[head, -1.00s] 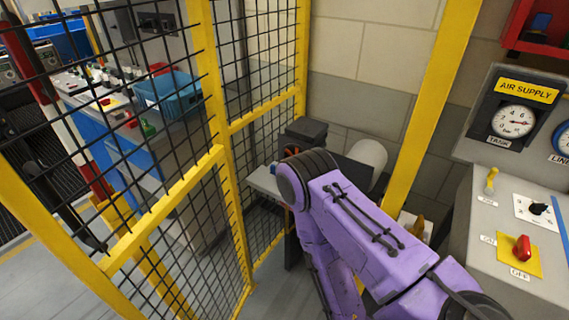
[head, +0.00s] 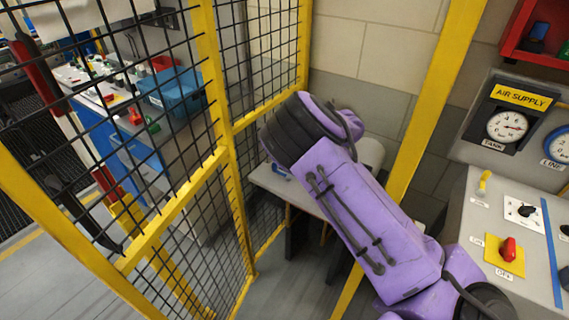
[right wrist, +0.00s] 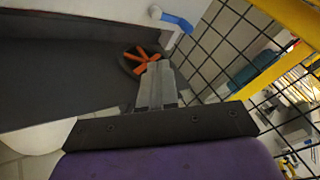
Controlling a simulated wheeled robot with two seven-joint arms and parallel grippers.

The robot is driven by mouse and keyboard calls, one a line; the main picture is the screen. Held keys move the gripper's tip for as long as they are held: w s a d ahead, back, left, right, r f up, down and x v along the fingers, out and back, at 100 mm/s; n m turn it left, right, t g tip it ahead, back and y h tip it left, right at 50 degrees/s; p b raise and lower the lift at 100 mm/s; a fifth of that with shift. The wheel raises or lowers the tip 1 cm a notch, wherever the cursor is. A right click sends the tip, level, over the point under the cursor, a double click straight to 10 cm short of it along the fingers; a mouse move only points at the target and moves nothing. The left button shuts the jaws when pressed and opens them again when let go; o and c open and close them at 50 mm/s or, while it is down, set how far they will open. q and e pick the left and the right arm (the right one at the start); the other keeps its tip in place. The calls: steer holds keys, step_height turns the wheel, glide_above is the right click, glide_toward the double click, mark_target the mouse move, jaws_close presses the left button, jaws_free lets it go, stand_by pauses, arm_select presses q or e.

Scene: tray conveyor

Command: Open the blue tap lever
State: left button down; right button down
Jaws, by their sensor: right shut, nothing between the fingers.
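The blue tap lever (right wrist: 178,22) shows at the top of the right wrist view, on a pale bent piece beside the dark surface. In the head view a small blue part (head: 281,170) shows on the grey bench, just below my right arm's black joint. My right gripper (right wrist: 155,72) is shut and empty in the right wrist view. Its tips point towards an orange spoked part (right wrist: 146,60) on a dark round base, below and left of the lever, and appear apart from the lever. In the head view my right gripper is hidden behind my purple arm. My left gripper is not seen.
A yellow-framed mesh fence (head: 228,150) stands left of the bench (head: 268,182), close to my arm. A yellow post (head: 432,110) is behind my arm. A control panel (head: 475,215) with a red switch (head: 508,249) is at the right.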

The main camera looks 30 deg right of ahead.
steer(key=p+x, duration=0.2)
steer(key=x, duration=0.8)
steer(key=shift+w+a+p, duration=0.65)
steer(key=shift+w+a, duration=0.7)
steer(key=shift+a, duration=0.25)
steer(key=shift+f, duration=0.1)
steer(key=shift+d, duration=0.1)
